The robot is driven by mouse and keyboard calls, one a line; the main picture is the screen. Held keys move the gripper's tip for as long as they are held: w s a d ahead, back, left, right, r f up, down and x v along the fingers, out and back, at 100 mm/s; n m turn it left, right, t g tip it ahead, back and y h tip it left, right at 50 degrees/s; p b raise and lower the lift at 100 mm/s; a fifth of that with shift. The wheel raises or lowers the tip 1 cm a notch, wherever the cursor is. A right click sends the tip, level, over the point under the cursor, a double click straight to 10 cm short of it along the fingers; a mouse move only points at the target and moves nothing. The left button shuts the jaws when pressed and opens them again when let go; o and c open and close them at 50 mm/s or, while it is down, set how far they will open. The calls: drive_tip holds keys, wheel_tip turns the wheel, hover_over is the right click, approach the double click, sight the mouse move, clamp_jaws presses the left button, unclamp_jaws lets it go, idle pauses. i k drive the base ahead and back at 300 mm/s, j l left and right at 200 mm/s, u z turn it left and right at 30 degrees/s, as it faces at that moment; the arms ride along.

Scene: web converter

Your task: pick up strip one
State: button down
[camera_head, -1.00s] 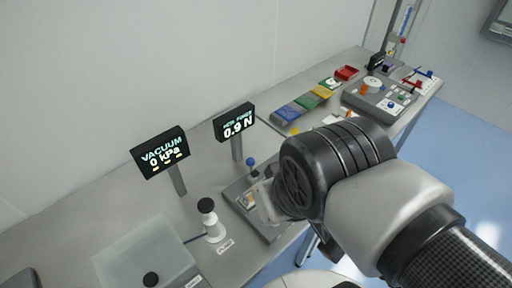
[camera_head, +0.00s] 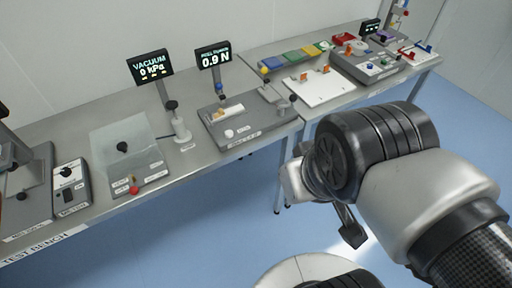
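No label reading strip one can be made out. A small pale tan piece (camera_head: 229,112), possibly a strip, lies on the grey peel fixture (camera_head: 262,126) in mid-bench. A white board (camera_head: 338,91) with orange clips (camera_head: 300,76) lies right of the fixture; any strips on it are too small to tell. My gripper (camera_head: 350,228) hangs over the blue floor, in front of the bench and apart from it. One dark finger part shows below my wrist; the rest is hidden, so its opening and any held thing cannot be seen.
A vacuum display (camera_head: 151,67) reads 0 kPa and a force display (camera_head: 213,57) reads 0.9 N. A clear plate (camera_head: 125,158) and white post (camera_head: 181,130) stand left of the fixture. Coloured trays (camera_head: 292,57) line the back. The floor before the bench is open.

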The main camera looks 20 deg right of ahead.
sight(222, 114)
drive_tip(key=i+l, duration=0.2)
drive_tip(key=i, duration=0.25)
drive_tip(key=i+l, duration=0.15)
drive_tip(key=i, duration=0.35)
drive_tip(key=i+l, duration=0.2)
drive_tip(key=i, duration=0.25)
